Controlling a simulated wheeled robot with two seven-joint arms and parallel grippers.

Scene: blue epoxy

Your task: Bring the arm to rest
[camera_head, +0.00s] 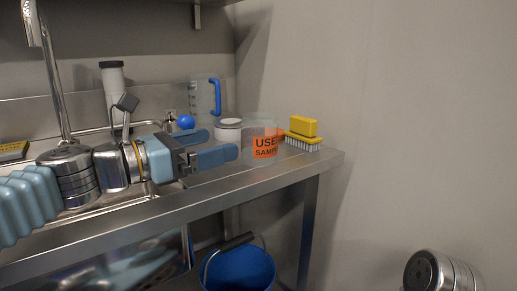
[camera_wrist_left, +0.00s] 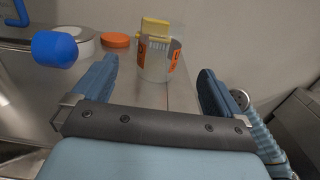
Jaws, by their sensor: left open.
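My left gripper (camera_head: 221,144) reaches in from the left above the steel counter (camera_head: 260,178). Its two blue fingers are spread, with nothing between them. In the left wrist view the open fingers (camera_wrist_left: 158,70) frame part of the counter. A clear tub (camera_head: 262,126) with an orange label reading "USE… SAMP…" stands to the right of the fingertips. It also shows beyond the fingers in the wrist view (camera_wrist_left: 156,62), apart from them. My right gripper is not seen.
A white tub (camera_head: 228,131), a jug with a blue handle (camera_head: 205,97) and a blue round-ended thing (camera_head: 186,121) are close behind the gripper. A yellow brush (camera_head: 303,128) is near the right edge. A blue bucket (camera_head: 239,272) stands below. A tall tap (camera_head: 52,75) rises at left.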

